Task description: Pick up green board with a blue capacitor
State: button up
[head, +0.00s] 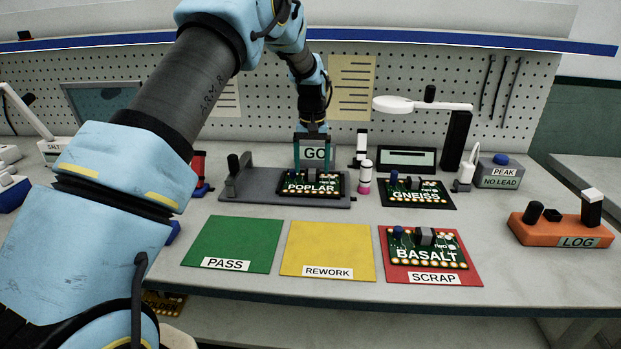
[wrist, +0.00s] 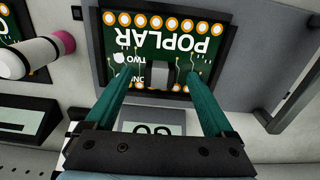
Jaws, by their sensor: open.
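The green POPLAR board (head: 311,188) lies on the grey fixture; no blue capacitor is clear on it. My gripper (head: 314,165) is open above its rear side. In the wrist view, the teal fingers (wrist: 156,78) stand either side of a grey component on the POPLAR board (wrist: 170,45); I cannot tell whether they touch it. The green GNEISS board (head: 420,195) lies on a dark mat to the right and has a blue part at its left rear. The green BASALT board (head: 428,254) lies on the red SCRAP mat (head: 460,279) and has a blue part at its left rear.
The green PASS mat (head: 232,240) and yellow REWORK mat (head: 328,245) are empty. The grey fixture (head: 240,196) has an upright post at left. A pink-and-white bottle (head: 365,178) stands between POPLAR and GNEISS. A magnifier lamp (head: 455,140) and orange LOG unit (head: 555,232) stand right.

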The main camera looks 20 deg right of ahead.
jog(key=shift+f, duration=0.8)
jog(key=shift+c, duration=0.3)
grip_shut()
